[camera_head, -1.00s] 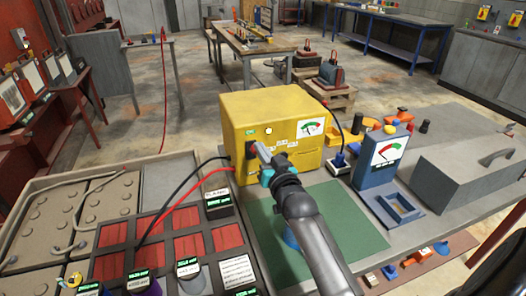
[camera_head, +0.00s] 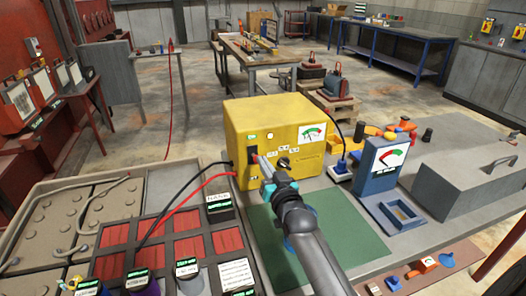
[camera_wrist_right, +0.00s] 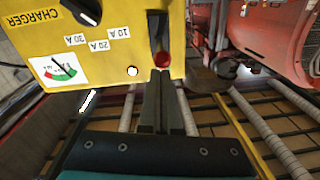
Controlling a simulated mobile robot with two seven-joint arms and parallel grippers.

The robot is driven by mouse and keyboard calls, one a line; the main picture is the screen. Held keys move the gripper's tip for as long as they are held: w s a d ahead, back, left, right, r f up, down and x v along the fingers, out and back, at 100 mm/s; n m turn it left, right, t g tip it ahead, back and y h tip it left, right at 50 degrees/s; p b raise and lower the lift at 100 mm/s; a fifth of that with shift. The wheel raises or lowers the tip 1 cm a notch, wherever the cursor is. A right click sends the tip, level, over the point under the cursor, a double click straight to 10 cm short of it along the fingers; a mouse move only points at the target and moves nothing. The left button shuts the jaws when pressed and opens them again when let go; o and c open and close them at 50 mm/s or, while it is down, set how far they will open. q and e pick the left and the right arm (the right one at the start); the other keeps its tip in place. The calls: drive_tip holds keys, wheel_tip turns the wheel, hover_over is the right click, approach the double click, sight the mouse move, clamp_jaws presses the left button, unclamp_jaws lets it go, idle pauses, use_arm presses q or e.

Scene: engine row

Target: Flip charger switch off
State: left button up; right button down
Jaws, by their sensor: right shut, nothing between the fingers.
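The yellow charger (camera_head: 262,118) stands on the bench in the head view, its front panel with a meter, a dark knob and a small pale lamp facing me. Its switch (camera_head: 253,156) is a dark rocker at the left of the panel. My right gripper (camera_head: 259,161) is shut and empty, its tips at the switch. In the right wrist view the panel appears upside down. The switch (camera_wrist_right: 161,50) shows a red end there, just ahead of the shut fingertips (camera_wrist_right: 161,74); whether they touch is unclear. My left gripper is out of view.
Black and red cables (camera_head: 205,184) run from the charger's left side to the battery tray. A blue meter stand (camera_head: 380,168) and a grey toolbox (camera_head: 468,173) stand to the right. A green mat (camera_head: 345,228) lies in front of the charger.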

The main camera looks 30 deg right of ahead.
drive_tip(key=shift+s+f, duration=0.15)
drive_tip(key=shift+f, duration=1.1)
drive_tip(key=shift+a, duration=0.1)
drive_tip(key=s+a+p, duration=0.1)
drive_tip(key=s+a, duration=0.1)
drive_tip(key=s, duration=1.3)
drive_tip(key=shift+a+f+p, duration=0.35)
drive_tip(key=shift+a, duration=0.05)
